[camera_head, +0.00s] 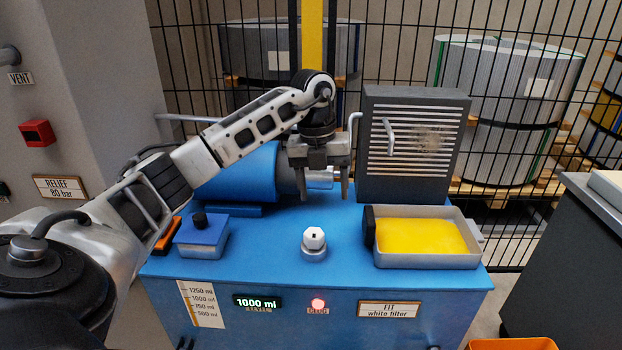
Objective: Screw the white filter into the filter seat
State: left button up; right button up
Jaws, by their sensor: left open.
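A small white filter (314,237) with a faceted top and a dark mark sits upright on a round grey filter seat (314,253), in the middle of the blue bench top. I cannot tell how far it is screwed in. My left gripper (322,196) points down above and behind the white filter, clear of it. Its two fingers are apart with nothing held between them; a silver cylinder shows behind them. My right gripper is not in view.
A grey tray (427,262) with a yellow bottom stands right on the bench (262,265), a black piece (369,226) at its left side. A louvred dark box (412,145) stands behind it. A blue-topped box (202,235) is at left. A label reads "FIT white filter" (389,310).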

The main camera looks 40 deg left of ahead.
aim_at(311, 233)
pick_arm(q)
jog(key=shift+n+y, duration=0.4)
jog(key=shift+y, duration=0.1)
jog(key=f, duration=0.4)
jog(key=a+f, duration=0.1)
jog(key=f, duration=0.4)
jog(key=a+f+b, duration=0.1)
jog(key=f, duration=0.4)
jog(key=shift+s+a+f, duration=0.15)
jog(key=shift+f, duration=0.05)
grip_shut()
jog(key=m, duration=0.2)
jog(key=m+b, duration=0.1)
jog(key=m, duration=0.1)
jog(key=shift+a+m, duration=0.2)
jog(key=shift+m, duration=0.1)
jog(key=m, duration=0.3)
jog(key=shift+a+g, duration=0.1)
jog(key=shift+g, duration=0.2)
jog(key=shift+m+b, duration=0.3)
